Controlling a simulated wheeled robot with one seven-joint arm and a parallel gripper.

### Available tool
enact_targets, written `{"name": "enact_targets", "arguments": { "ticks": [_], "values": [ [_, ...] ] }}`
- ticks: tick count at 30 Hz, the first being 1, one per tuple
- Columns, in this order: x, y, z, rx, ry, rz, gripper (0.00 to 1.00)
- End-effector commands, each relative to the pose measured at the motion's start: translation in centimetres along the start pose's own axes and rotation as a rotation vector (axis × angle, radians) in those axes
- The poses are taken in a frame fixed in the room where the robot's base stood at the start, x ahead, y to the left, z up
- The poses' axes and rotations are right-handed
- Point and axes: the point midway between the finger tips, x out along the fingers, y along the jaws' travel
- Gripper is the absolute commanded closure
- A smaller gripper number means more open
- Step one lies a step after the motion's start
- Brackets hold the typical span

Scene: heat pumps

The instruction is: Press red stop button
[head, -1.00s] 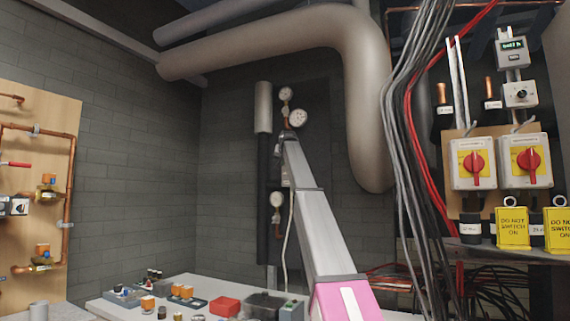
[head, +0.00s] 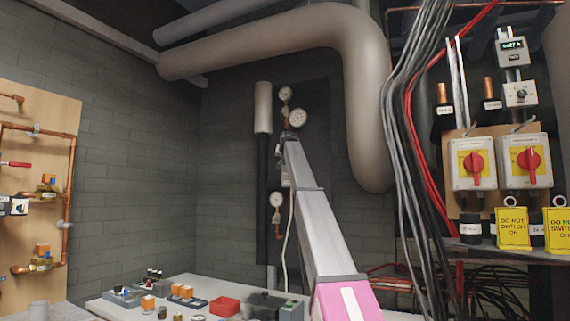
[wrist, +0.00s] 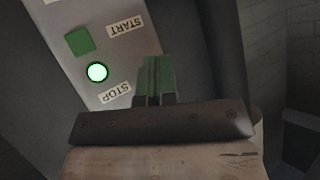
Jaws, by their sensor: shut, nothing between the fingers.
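A light grey control box (wrist: 95,40) fills the upper left of the wrist view, tilted. It carries a green square (wrist: 80,41), a round lit green lamp (wrist: 97,72), a START label (wrist: 126,25) and a STOP label (wrist: 116,93); the lettering appears upside down. No red stop button shows on the visible part of the box. My gripper (wrist: 155,62) is shut and empty, its green fingers together just right of the STOP label. I cannot tell whether the fingertips touch anything. In the head view my outstretched arm hides most of the box.
Pressure gauges (head: 298,118) and pipework stand on the wall around the arm's far end. Hanging cables (head: 408,110) and yellow switch boxes with red rotary handles (head: 474,163) are at the right. A bench (head: 105,303) with small parts and a red tray (head: 225,306) lies below.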

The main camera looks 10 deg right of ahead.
Motion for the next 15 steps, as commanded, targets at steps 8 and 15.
{"name": "enact_targets", "arguments": {
  "ticks": [8,15],
  "values": [
    [0.18,0.12,-0.14,0.000,0.000,0.000,1.00],
    [0.35,0.24,-0.27,0.000,0.000,0.000,1.00]
  ]
}}
